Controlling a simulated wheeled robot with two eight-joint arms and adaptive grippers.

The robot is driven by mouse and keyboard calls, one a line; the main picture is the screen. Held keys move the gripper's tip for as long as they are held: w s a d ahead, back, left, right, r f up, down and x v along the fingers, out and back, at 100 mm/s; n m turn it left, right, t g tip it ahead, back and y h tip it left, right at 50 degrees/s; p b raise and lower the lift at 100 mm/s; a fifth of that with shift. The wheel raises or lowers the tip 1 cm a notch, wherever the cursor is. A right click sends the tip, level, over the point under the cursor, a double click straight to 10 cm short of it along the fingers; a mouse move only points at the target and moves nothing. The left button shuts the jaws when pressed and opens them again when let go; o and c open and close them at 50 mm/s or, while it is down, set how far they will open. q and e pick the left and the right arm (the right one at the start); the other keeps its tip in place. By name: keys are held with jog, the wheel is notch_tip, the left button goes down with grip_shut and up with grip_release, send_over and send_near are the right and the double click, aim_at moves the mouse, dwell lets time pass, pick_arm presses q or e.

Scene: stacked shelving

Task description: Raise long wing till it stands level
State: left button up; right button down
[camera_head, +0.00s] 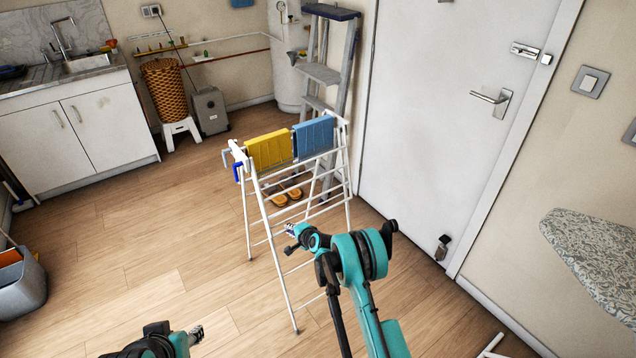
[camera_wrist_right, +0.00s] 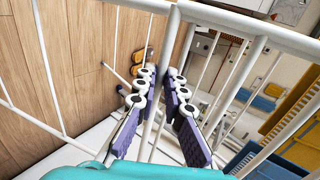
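A white drying rack (camera_head: 262,215) stands upright on the floor, with a yellow cloth (camera_head: 269,150) and a blue cloth (camera_head: 314,137) over its top. Its barred side facing me slopes steeply down; I cannot clearly tell the long wing from the legs there. No wing stands out level on that side. My right gripper (camera_head: 290,230) is at this side's bars in the head view. In the right wrist view its purple-padded fingers (camera_wrist_right: 161,75) are apart, with a white rod (camera_wrist_right: 157,120) running between them. My left gripper (camera_head: 197,334) is low at the left, away from the rack; its opening is unclear.
A stepladder (camera_head: 322,74) stands behind the rack, and a white door (camera_head: 440,120) is to its right. A patterned ironing board (camera_head: 595,258) juts in at the right. Orange-brown slippers (camera_head: 287,196) lie beyond the rack's bars. The wooden floor (camera_head: 150,235) left of the rack is clear.

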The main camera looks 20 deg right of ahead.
jog(key=shift+s+f+v, duration=0.1)
jog(key=shift+f+v, duration=0.05)
jog(key=shift+v, duration=0.8)
jog(key=shift+s+f+v, duration=0.1)
jog(key=shift+f+v, duration=0.1)
jog(key=shift+v, duration=0.75)
jog(key=shift+s+f+v, duration=0.1)
jog(key=shift+f+v, duration=0.05)
jog(key=shift+v, duration=0.75)
jog(key=shift+d, duration=0.15)
jog(key=shift+p+v, duration=0.3)
jog(key=shift+v, duration=2.55)
jog(key=shift+f, duration=0.15)
jog(key=shift+s, duration=0.1)
jog(key=shift+w+r+p+v, duration=0.15)
jog(key=shift+p+v, duration=0.1)
jog(key=shift+v, duration=1.15)
jog(key=shift+w+r+p+v, duration=0.1)
jog(key=shift+r+p+v, duration=0.1)
jog(key=shift+v, duration=1.2)
